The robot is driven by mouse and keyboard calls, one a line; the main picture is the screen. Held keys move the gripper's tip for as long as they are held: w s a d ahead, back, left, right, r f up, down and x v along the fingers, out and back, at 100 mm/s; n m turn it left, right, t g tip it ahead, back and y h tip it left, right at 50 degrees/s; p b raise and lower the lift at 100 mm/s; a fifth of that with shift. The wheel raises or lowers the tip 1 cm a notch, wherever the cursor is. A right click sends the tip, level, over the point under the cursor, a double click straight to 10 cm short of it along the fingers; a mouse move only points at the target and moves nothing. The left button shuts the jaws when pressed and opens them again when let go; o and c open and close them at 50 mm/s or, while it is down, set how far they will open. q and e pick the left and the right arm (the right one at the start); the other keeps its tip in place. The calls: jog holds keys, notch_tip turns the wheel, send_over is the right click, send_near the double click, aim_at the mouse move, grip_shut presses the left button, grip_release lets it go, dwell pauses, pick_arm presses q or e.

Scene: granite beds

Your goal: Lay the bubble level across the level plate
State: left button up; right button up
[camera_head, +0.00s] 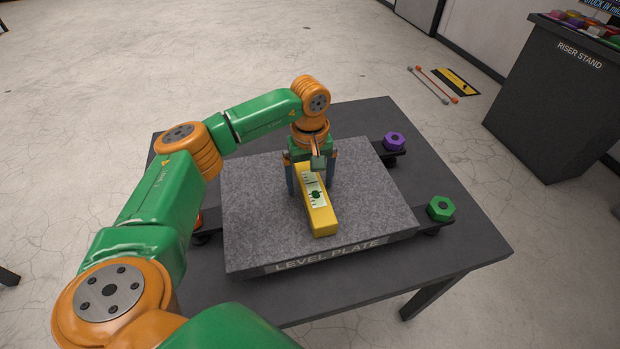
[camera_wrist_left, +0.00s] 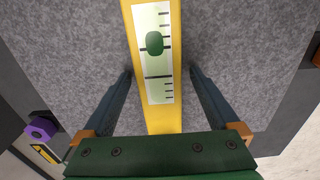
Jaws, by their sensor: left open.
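The bubble level (camera_head: 321,218) is a yellow bar with a white scale and a green bubble. It lies on the grey granite level plate (camera_head: 255,215), roughly front to back, in the right half of the plate's middle. My left gripper (camera_head: 310,188) is over the far part of the level, its fingers on either side. In the left wrist view the level (camera_wrist_left: 157,110) passes between the open fingers of the gripper (camera_wrist_left: 160,85), with a gap on each side. The right gripper is not in view.
The plate rests on a dark table (camera_head: 455,238). A purple nut (camera_head: 394,141) and a green nut (camera_head: 440,208) sit at its right side. A dark riser stand (camera_head: 555,95) is at the right. Two rods (camera_head: 436,84) lie on the floor.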

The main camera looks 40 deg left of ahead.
aim_at(310, 178)
pick_arm(q)
jog(key=shift+r, duration=0.1)
jog(key=shift+r, duration=3.65)
jog(key=shift+r, duration=0.1)
notch_tip(310, 178, up, 7)
jog(key=p, duration=0.1)
